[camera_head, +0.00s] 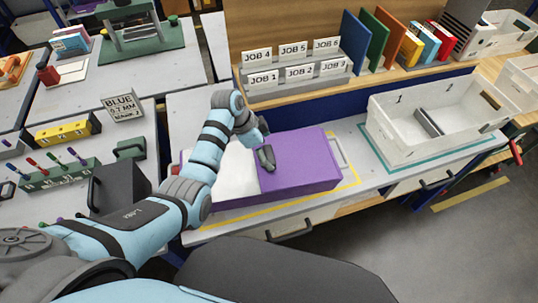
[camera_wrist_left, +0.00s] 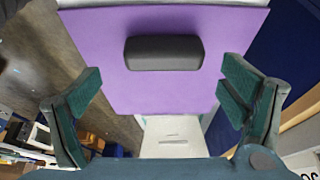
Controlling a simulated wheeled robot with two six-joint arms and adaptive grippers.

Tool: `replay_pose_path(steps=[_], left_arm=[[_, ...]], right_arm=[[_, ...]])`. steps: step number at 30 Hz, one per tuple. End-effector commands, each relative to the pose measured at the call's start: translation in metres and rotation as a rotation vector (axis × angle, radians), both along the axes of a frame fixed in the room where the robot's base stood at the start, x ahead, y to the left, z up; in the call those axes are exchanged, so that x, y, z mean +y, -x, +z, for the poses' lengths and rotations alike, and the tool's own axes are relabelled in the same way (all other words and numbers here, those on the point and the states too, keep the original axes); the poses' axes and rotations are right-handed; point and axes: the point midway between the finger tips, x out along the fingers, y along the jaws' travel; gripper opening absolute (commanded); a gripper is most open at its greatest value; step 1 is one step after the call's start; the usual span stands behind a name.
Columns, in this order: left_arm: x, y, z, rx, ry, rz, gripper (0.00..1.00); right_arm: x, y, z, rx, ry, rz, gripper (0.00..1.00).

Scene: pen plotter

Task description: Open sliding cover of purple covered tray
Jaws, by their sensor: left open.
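The purple covered tray (camera_head: 300,165) lies on the bench inside a yellow outline. White surface (camera_head: 238,172) shows at its left part, beside the purple area. A dark grey handle (camera_head: 267,158) stands on the purple cover near the white part. In the left wrist view the purple cover (camera_wrist_left: 135,95) fills the middle, with the handle (camera_wrist_left: 163,53) across its upper part. My left gripper (camera_head: 258,134) is over the tray close to the handle. It is open in the left wrist view (camera_wrist_left: 160,88), with nothing between the fingers. My right gripper is not in view.
A large white bin (camera_head: 440,130) stands right of the tray on a teal outline. Behind the tray is a rack of job cards (camera_head: 295,75) and several upright folders (camera_head: 380,40). A yellow block (camera_head: 62,132) and a pen rack (camera_head: 60,175) are at left.

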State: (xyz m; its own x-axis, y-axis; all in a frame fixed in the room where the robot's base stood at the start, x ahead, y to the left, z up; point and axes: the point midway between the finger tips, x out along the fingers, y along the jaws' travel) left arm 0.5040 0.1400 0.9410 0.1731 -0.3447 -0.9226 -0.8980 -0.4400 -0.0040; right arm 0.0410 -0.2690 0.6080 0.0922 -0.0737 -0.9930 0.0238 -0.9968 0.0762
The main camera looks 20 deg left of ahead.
Motion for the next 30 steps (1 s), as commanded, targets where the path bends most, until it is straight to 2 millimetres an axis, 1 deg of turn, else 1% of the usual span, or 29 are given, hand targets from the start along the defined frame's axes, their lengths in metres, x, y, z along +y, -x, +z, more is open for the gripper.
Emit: replay_pose_path(steps=[1,3,6,14,15,28,30], left_arm=[[-0.003,-0.001,-0.012,0.002,-0.001,0.001,0.91],[-0.006,-0.003,-0.023,0.003,-0.001,0.002,0.91],[-0.009,-0.005,-0.030,0.001,-0.001,0.003,0.91],[-0.009,-0.005,-0.032,-0.001,-0.001,0.005,0.91],[-0.009,-0.005,-0.032,-0.001,-0.001,0.005,0.89],[-0.009,-0.005,-0.032,0.000,-0.002,0.007,0.20],[-0.008,-0.005,-0.032,0.000,-0.002,0.007,0.20]], right_arm=[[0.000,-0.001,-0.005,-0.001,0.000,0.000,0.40],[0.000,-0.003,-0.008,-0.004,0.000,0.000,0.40],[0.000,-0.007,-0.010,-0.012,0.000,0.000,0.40],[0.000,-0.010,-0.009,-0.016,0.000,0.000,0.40],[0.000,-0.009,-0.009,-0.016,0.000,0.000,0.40],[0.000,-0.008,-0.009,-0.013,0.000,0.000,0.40],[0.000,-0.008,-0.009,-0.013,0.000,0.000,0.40]])
